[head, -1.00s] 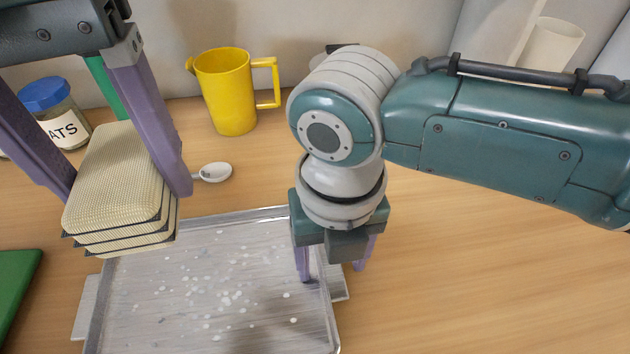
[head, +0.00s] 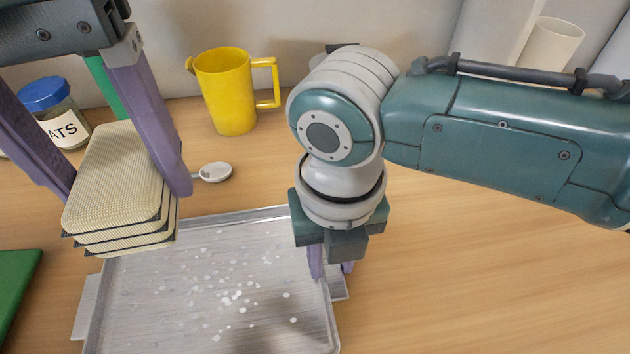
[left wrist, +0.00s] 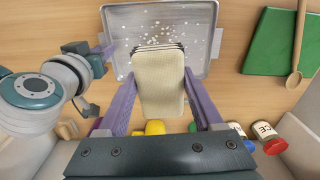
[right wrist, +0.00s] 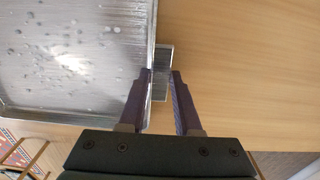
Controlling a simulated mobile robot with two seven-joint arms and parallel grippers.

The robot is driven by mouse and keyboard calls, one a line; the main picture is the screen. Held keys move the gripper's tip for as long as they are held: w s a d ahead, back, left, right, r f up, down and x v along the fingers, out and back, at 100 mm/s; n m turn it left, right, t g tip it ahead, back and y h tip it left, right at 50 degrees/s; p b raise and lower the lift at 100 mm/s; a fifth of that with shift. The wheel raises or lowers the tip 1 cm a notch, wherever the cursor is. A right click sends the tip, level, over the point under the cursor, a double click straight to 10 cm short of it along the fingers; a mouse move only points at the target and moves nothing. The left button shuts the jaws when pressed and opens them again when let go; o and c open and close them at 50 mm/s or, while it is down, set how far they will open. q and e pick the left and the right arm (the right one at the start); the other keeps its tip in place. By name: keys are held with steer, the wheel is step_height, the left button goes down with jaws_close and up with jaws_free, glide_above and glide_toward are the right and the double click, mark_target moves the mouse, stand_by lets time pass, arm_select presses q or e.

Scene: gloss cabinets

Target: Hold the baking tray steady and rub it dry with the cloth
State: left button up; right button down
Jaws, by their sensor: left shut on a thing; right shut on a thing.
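The baking tray (head: 250,215) is a grey metal pan with side handles, lying on the wooden counter. White drops are scattered over its floor. The cloth (head: 112,180) is a cream, folded, layered pad with dark edges. My left gripper (head: 122,188) is shut on the cloth and holds it over the tray's far left corner, apparently above the surface. The cloth also shows in the left wrist view (left wrist: 158,85). My right gripper (head: 331,268) points down at the tray's right side, shut on its rim by the handle (right wrist: 162,75). The head view partly hides those fingertips.
A blue-lidded jar (head: 60,125) stands at the left. A green board (left wrist: 285,45) lies beyond the tray's left side. The counter to the right is clear.

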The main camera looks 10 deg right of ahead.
stand_by(0.4)
arm_select(q)
steer(key=shift+w+f+m, duration=0.1)
steer(key=shift+f+m, duration=0.3)
steer(key=shift+m, duration=0.3)
step_height(320, 180, down, 8)
steer(key=m, duration=1.7)
glide_above(208, 294)
steer(key=shift+a+f, duration=0.1)
steer(key=shift+f, duration=3.05)
steer(key=shift+f, duration=1.75)
